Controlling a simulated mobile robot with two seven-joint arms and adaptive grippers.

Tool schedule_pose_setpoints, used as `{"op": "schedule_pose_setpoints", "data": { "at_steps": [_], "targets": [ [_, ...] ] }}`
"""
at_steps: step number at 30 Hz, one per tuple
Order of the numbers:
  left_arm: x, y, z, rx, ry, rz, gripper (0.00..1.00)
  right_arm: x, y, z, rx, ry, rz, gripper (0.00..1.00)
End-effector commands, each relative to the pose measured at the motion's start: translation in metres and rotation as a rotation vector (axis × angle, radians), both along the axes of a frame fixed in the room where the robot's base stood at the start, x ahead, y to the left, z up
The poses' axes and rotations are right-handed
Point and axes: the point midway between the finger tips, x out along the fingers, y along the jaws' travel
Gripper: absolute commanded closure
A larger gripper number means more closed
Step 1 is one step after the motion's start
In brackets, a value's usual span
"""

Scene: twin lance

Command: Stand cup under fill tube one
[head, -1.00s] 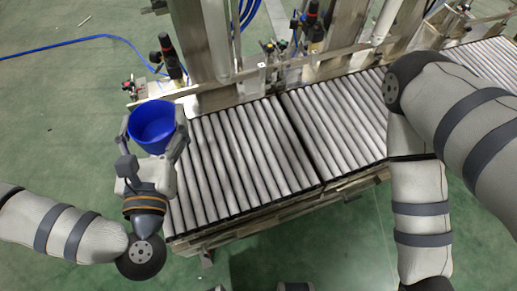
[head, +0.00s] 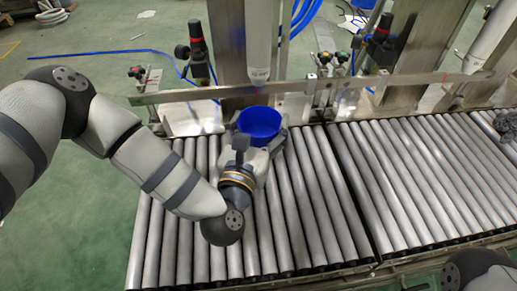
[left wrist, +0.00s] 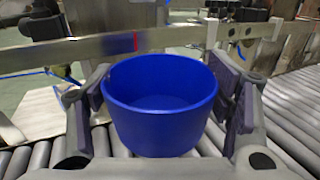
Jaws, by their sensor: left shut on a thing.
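A blue cup (head: 259,123) stands upright between the fingers of my left gripper (head: 261,137), which is shut on it. In the left wrist view the cup (left wrist: 160,115) is empty, with a finger on each side. A pale vertical fill tube (head: 259,45) ends behind and above the cup in the head view. The cup is over the back part of the roller conveyor (head: 205,250); whether its base touches the rollers is hidden. Another pale tube (head: 490,38) is at the upper right.
A metal rail (head: 215,91) runs along the back of the rollers, just behind the cup, with a red mark on it. Valves with black and red tops (head: 198,45) stand behind the rail. The rollers to the right are mostly clear; a dark grey object (head: 507,124) is at the right edge.

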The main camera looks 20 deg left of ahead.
Motion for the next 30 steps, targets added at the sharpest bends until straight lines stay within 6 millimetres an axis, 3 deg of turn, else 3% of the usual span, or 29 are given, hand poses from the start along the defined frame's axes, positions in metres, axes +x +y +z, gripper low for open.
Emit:
{"op": "schedule_pose_setpoints", "data": {
  "at_steps": [1,3,11,16,28,29,30],
  "targets": [
    [0.009,0.003,-0.02,0.002,0.004,0.001,0.55,-0.004,0.0,-0.008,0.0,0.02,0.001,0.48],
    [0.021,0.006,-0.034,0.002,0.004,0.001,0.55,-0.008,-0.001,-0.013,0.001,0.036,0.003,0.48],
    [0.042,0.012,-0.057,0.0,0.002,0.0,0.55,-0.013,-0.002,-0.021,0.003,0.062,0.007,0.48],
    [0.047,0.013,-0.089,0.001,0.004,-0.001,0.55,-0.018,-0.002,-0.031,0.003,0.088,0.01,0.48],
    [0.046,0.013,-0.095,0.0,0.001,-0.001,0.55,-0.02,-0.002,-0.031,0.004,0.095,0.011,0.48],
    [0.046,0.013,-0.094,0.0,0.001,-0.001,0.2,-0.019,-0.002,-0.031,0.004,0.094,0.011,0.48],
    [0.046,0.013,-0.094,0.0,0.0,-0.001,0.11,-0.019,-0.002,-0.031,0.004,0.094,0.011,0.48]
  ]
}}
